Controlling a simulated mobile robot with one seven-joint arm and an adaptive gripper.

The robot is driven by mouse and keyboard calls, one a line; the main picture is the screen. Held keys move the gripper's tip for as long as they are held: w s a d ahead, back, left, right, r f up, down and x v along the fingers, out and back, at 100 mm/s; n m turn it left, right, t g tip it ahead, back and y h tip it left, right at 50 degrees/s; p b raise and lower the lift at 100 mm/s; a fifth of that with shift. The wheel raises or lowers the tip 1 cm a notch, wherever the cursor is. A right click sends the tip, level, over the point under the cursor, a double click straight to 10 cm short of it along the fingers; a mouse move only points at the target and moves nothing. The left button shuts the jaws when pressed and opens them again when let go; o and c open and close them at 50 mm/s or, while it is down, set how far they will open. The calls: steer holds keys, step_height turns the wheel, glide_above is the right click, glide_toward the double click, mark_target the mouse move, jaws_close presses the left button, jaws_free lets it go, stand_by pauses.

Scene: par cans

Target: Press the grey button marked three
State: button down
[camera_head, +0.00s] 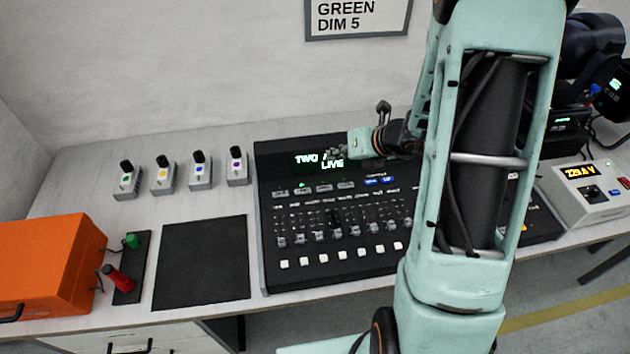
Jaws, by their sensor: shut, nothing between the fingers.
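A black lighting desk (262,225) lies on the table, mostly in the middle of the view. Its upper row holds grey buttons (325,188), with blue buttons (372,181) to their right. The markings on the grey buttons are too small to read, so I cannot tell which is three. The desk's screen (305,161) reads "TWO" and "LIVE" in part. My gripper (335,153) is shut and empty in front of the screen, above and behind the grey buttons. My arm hides the desk's right part.
A black mat (203,262), an orange case (45,265) and a grey meter box (590,200) lie around. A sign (358,17) reads "GREEN DIM 5".

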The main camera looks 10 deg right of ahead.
mark_target(327, 189)
steer(key=shift+a+f+m, duration=0.3)
steer(key=shift+a+m, duration=0.6)
steer(key=shift+m, duration=0.3)
steer(key=shift+f, duration=0.1)
step_height(327, 189, down, 9)
steer(key=b, duration=0.7)
steer(key=shift+r, duration=0.2)
steer(key=shift+f+b, duration=0.1)
steer(key=shift+b, duration=0.25)
steer(key=shift+f+b, duration=0.3)
steer(key=shift+f+b, duration=0.4)
stand_by(0.6)
steer(key=shift+r, duration=0.1)
steer(key=shift+r+p, duration=0.7)
steer(key=shift+r, duration=0.05)
